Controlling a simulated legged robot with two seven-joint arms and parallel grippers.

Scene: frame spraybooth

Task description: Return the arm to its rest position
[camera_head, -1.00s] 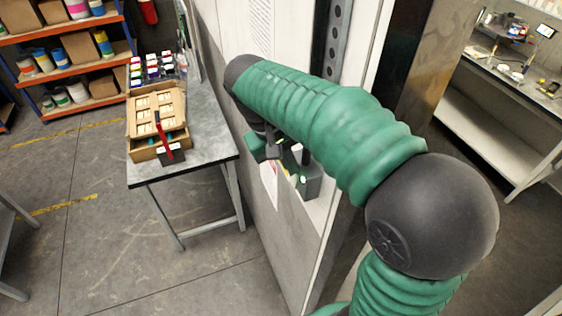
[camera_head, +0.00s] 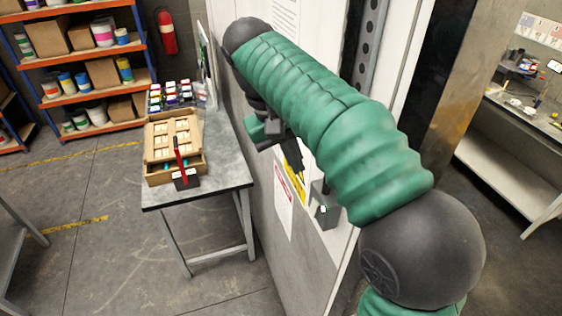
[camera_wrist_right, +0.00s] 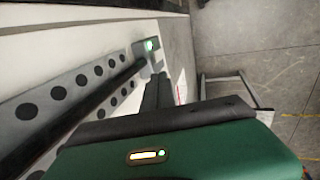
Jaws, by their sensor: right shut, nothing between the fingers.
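My right arm, in a green ribbed sleeve, reaches across the head view in front of a pale booth wall. My right gripper (camera_head: 298,170) hangs below its far end, its dark fingers shut and empty. The fingers also show in the right wrist view (camera_wrist_right: 157,92). A small grey box with a lit green button (camera_head: 325,211) is on the wall below and right of the fingertips, and they appear apart from it. The box also shows in the right wrist view (camera_wrist_right: 147,47), just beyond the fingers. My left gripper is in neither view.
A metal table (camera_head: 228,161) left of the wall holds a wooden case (camera_head: 190,168) and several coloured jars. Shelves (camera_head: 90,91) and a fire extinguisher (camera_head: 166,32) stand behind. A perforated metal strip (camera_head: 366,50) runs up the wall. A workbench (camera_head: 520,105) is at the right.

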